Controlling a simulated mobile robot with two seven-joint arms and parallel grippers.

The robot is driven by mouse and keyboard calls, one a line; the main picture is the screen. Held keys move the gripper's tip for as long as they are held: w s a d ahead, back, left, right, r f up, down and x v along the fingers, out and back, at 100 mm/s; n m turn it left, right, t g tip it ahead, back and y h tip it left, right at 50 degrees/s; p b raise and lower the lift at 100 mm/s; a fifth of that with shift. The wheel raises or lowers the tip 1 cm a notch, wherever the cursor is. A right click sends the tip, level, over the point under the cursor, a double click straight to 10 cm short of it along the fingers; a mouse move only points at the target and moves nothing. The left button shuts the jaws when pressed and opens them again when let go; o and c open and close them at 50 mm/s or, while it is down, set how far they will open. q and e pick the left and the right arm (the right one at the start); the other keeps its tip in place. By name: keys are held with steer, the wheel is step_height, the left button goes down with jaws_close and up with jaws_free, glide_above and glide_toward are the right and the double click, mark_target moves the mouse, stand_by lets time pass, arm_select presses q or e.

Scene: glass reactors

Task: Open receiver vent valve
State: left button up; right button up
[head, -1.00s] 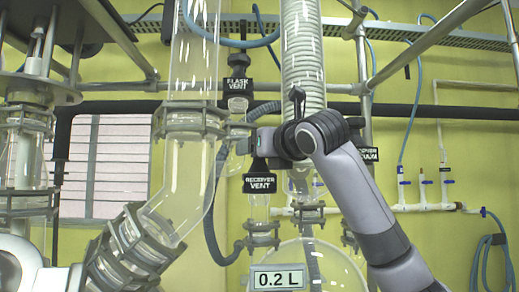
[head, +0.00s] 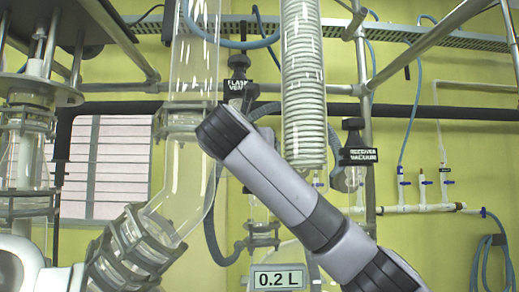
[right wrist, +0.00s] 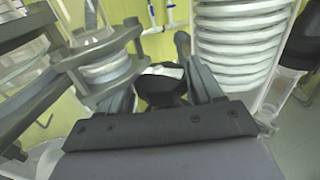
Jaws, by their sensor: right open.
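The receiver vent valve is hidden behind my right arm in the head view. In the right wrist view, a black valve handle (right wrist: 160,84) with a pale patch on top lies between the two fingers of my right gripper (right wrist: 157,38). The fingers are spread, one on each side of it; whether either touches it I cannot tell. The right gripper itself is hidden in the head view. My left gripper is not in view.
The flask vent valve (head: 237,86) stands above my right arm, and the receiver vacuum valve (head: 356,154) stands to its right. The coiled condenser (head: 304,90) and clamped glass column (head: 188,180) are close by.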

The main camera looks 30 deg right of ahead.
steer(key=shift+s+d+r, duration=0.15)
steer(key=shift+r, duration=0.25)
steer(key=c, duration=0.7)
steer(key=shift+d+f+n+t+y+b, duration=0.1)
steer(key=shift+f+n+t+y+b, duration=0.25)
steer(key=shift+t+y+b, duration=0.3)
steer(key=shift+d+r+n+t+y, duration=0.1)
steer(key=shift+n+t+y, duration=0.55)
steer(key=shift+y, duration=0.1)
steer(key=shift+c, duration=0.2)
steer(key=n+t+y, duration=0.1)
steer(key=n+y, duration=0.1)
steer(key=y, duration=0.1)
steer(key=shift+r+t, duration=0.15)
steer(key=shift+t, duration=0.25)
steer(key=n+t+y+p, duration=0.1)
steer(key=n+y, duration=0.2)
steer(key=y, duration=0.1)
steer(key=shift+r, duration=0.1)
steer(key=shift+a+n+t+y, duration=0.25)
steer(key=shift+n+t+y, duration=0.3)
steer(key=shift+y, duration=0.35)
steer(key=o, duration=0.7)
steer(key=shift+o, duration=0.2)
